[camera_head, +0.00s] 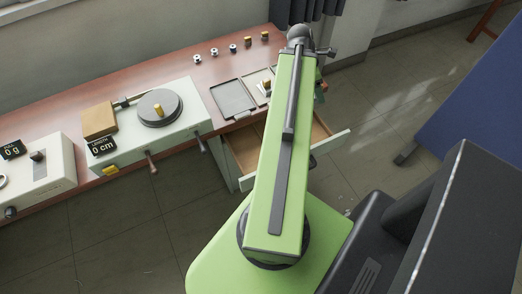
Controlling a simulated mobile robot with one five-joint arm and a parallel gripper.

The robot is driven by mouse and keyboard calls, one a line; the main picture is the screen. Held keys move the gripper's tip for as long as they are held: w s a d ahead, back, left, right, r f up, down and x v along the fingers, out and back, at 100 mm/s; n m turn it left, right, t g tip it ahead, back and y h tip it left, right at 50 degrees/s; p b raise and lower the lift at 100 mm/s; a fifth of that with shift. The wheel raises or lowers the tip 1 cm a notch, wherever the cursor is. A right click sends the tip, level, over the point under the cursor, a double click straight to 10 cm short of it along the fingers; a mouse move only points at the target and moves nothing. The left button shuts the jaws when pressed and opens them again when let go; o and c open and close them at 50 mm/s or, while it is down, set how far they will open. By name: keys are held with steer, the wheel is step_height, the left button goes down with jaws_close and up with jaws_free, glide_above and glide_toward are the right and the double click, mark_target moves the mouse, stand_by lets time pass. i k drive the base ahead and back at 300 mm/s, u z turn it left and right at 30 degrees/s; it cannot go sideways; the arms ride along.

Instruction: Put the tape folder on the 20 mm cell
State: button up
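I cannot tell for sure which piece is the tape folder. Several small pieces stand in a row at the back of the red-brown bench: pale-and-dark ones such as this small piece (214,51), and dark ones with yellow tops such as this yellow-topped piece (265,37). A dark flat tray (233,98) lies on the bench left of my green arm, with a lighter tray (256,82) beside it, partly hidden by the arm. No 20 mm marking is readable, so I cannot pick out that cell. My gripper is hidden behind my raised arm.
A pale machine (185,127) with a round dark plate, a tan block and a "LENGTH 0 cm" display stands on the bench (160,65). A "PULL 0 g" box (47,172) is at far left. An open drawer (330,147) juts out beneath my arm. A blue panel (475,110) stands right.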

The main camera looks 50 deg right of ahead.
mark_target(250, 151)
steer(key=k, duration=1.15)
steer(key=u, duration=0.9)
steer(key=i, duration=1)
steer(key=z, duration=0.1)
